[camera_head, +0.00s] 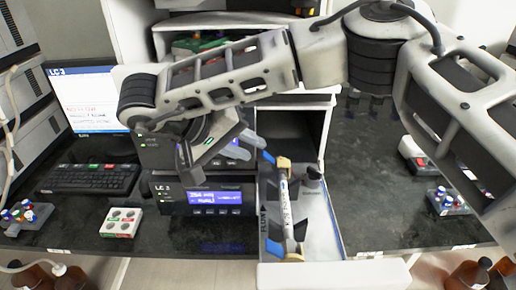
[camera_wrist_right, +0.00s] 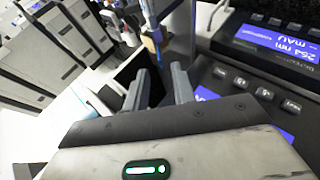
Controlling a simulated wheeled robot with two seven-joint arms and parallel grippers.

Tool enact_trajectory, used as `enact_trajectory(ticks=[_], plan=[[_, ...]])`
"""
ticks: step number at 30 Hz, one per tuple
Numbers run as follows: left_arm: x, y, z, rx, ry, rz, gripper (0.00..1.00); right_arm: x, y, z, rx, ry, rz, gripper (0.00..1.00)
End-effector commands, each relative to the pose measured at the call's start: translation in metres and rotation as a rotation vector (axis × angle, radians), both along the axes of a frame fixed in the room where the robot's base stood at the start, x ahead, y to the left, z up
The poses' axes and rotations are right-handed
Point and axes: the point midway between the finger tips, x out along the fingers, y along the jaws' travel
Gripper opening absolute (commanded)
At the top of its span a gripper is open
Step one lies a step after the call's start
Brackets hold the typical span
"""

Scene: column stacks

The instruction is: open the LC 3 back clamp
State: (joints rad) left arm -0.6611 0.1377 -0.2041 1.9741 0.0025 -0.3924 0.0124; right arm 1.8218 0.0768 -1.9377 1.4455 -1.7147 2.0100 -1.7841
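The LC 3 stack (camera_head: 168,197) stands left of centre, with a lit blue display and an LC 3 label. Its tray (camera_head: 325,225) is pulled out to the right and holds a white labelled column (camera_head: 285,205) lying front to back. Another blue and tan clamp (camera_head: 276,248) is at the near end. My right gripper (camera_head: 238,148) is just left of the back clamp, apart from it. The right wrist view shows its two fingers (camera_wrist_right: 160,80) spread and empty. My left gripper is out of view.
An LC 3 monitor (camera_head: 88,98) and keyboard (camera_head: 90,179) stand at left. A button box (camera_head: 121,222) and a vial rack (camera_head: 26,214) sit on the dark bench, with another rack (camera_head: 448,199) at right. My right arm spans the top of the head view.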

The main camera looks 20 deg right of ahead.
Motion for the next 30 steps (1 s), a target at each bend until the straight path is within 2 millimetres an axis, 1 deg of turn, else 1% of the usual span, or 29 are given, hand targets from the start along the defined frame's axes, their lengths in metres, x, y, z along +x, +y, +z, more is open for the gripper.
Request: enact_trajectory(ticks=[1, 6, 11, 18, 21, 30], plan=[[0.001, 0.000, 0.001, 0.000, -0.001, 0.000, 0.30, 0.001, -0.007, -0.006, 0.002, 0.004, -0.003, 0.26], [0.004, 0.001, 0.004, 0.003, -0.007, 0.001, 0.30, 0.005, -0.021, -0.017, 0.000, 0.002, -0.001, 0.26], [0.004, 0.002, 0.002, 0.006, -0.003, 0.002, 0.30, 0.006, -0.025, -0.022, 0.001, -0.001, 0.001, 0.26], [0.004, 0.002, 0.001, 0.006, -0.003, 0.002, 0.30, 0.006, -0.026, -0.023, 0.000, -0.001, 0.001, 0.26], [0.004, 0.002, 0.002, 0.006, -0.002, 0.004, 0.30, 0.006, -0.025, -0.023, 0.000, 0.000, 0.001, 0.00], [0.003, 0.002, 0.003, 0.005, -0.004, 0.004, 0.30, 0.006, -0.026, -0.022, 0.008, -0.002, 0.000, 0.00]])
